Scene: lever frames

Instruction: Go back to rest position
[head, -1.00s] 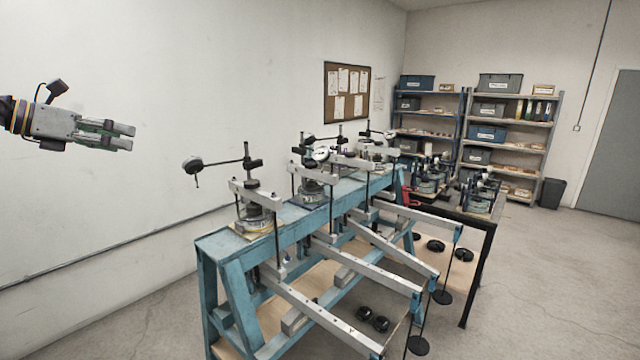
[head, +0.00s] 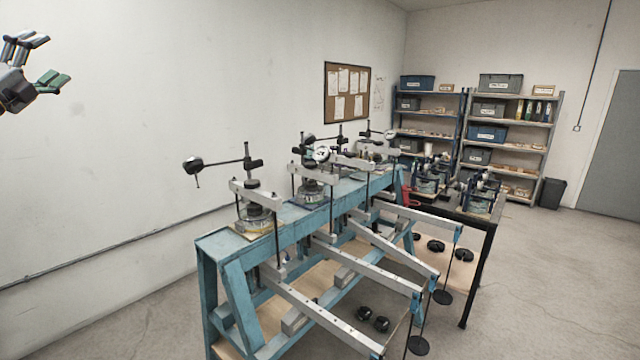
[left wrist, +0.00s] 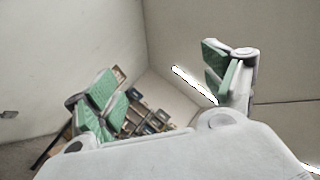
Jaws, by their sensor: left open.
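My left gripper (head: 42,62) is at the upper left edge of the head view, raised in front of the bare wall. Its fingers are spread and nothing is between them. In the left wrist view the green finger pads (left wrist: 165,85) stand wide apart, with walls and distant shelves behind. The gripper is well clear of the blue lever frame (head: 222,240), which stands on the floor in the middle of the head view. My right gripper is in no view.
The lever frame carries long metal beams (head: 340,262) with hanging black weights (head: 418,345). A dark table (head: 478,240) with apparatus stands behind it. Shelves (head: 500,120) and a bin (head: 551,193) are at the back. The floor at right is clear.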

